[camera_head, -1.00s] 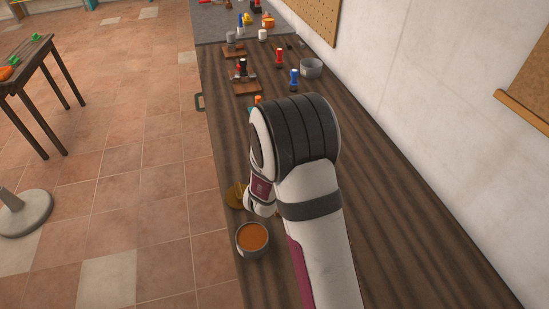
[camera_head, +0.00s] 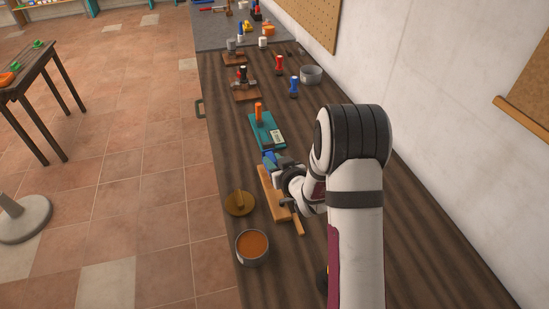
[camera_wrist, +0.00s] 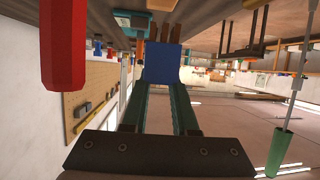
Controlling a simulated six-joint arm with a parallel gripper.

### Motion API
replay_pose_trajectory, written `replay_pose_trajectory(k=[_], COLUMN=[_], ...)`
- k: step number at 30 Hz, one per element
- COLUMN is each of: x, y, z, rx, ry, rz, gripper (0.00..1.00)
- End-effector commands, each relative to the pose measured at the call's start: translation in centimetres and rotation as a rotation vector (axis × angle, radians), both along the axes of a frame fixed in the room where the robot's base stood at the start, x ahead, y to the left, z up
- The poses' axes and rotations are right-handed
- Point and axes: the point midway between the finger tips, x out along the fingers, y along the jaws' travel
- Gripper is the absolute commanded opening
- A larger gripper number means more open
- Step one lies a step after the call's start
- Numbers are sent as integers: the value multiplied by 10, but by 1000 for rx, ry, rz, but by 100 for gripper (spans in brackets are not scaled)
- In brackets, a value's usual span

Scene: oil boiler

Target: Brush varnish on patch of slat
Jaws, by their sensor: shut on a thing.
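The pale wooden slat (camera_head: 273,198) lies on the dark bench, partly hidden behind my gripper and arm. My gripper (camera_head: 284,168) is over the slat's far end. It is shut on a blue piece (camera_head: 268,158), which also shows between the fingertips in the wrist view (camera_wrist: 162,64). A grey pot of orange-brown varnish (camera_head: 252,245) stands at the bench's left edge, uncovered.
A round brown lid (camera_head: 239,203) with a knob lies between pot and slat. A teal board (camera_head: 265,131) with an orange-handled tool lies just beyond the slat. Farther back are red (camera_head: 279,64) and blue (camera_head: 293,86) upright tools and a grey bowl (camera_head: 311,74). The wall bounds the right.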

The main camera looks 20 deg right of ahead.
Motion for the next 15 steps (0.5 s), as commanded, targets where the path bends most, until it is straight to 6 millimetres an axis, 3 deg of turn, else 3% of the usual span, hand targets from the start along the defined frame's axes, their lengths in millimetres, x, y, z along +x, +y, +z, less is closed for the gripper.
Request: replay_pose_trajectory(k=[5, 15], x=[-1, 0], y=[0, 0], z=[-3, -40], rx=[2, 1], ry=[2, 2], rz=[-1, -2], gripper=[0, 0])
